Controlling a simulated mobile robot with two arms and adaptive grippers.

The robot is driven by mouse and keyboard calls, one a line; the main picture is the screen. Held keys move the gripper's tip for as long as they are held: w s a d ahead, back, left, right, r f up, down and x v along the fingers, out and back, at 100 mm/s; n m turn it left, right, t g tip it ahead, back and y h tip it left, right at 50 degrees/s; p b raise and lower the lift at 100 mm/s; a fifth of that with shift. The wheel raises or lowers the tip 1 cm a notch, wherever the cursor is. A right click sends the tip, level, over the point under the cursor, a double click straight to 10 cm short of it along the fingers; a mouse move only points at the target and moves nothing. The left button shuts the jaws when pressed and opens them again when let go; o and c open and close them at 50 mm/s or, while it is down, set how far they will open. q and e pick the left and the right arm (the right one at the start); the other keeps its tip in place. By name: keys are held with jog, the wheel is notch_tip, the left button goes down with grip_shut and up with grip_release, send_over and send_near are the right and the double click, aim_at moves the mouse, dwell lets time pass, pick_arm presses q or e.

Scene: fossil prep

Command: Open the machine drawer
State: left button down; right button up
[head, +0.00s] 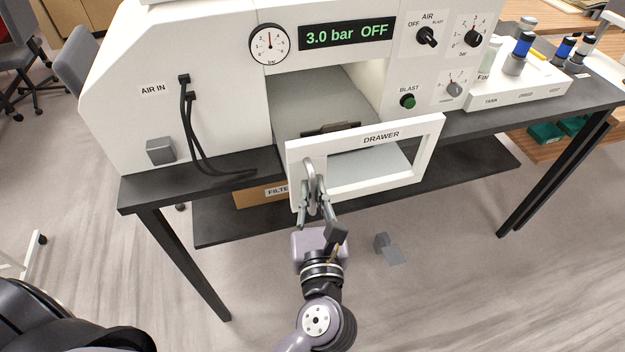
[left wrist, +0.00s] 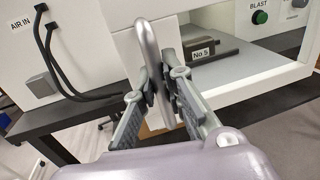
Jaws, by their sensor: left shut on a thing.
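The white machine (head: 200,70) stands on a dark bench. Its drawer front (head: 435,150), a white frame labelled DRAWER with a window, stands out from the machine body, with an open bay (head: 310,95) behind it. A grey curved handle (head: 309,172) is on the left part of the front; it also shows in the left wrist view (left wrist: 149,45). My left gripper (head: 317,203) is shut on this handle, its fingers (left wrist: 155,85) on either side of the bar. My right gripper is not in view.
A dark block labelled No 5 (left wrist: 212,50) sits behind the drawer front. Black hoses (head: 190,125) hang at left, and the bench edge (head: 225,192) runs below. A FILTER box (head: 255,195) is on the lower shelf. Open floor lies in front.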

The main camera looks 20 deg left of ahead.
pick_arm(q)
jog(key=shift+d+v, duration=0.2)
jog(key=shift+v, duration=0.95)
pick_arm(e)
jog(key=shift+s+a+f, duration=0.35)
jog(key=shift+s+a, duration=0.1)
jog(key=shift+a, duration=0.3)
pick_arm(q)
jog(key=shift+w, duration=0.15)
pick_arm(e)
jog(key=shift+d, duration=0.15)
pick_arm(q)
jog(key=c, duration=1.7)
grip_release()
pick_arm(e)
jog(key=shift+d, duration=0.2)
pick_arm(q)
jog(key=shift+o, duration=0.2)
jog(key=v, duration=0.7)
jog(key=shift+s, duration=0.2)
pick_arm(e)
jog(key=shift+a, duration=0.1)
pick_arm(q)
jog(key=shift+d, duration=0.1)
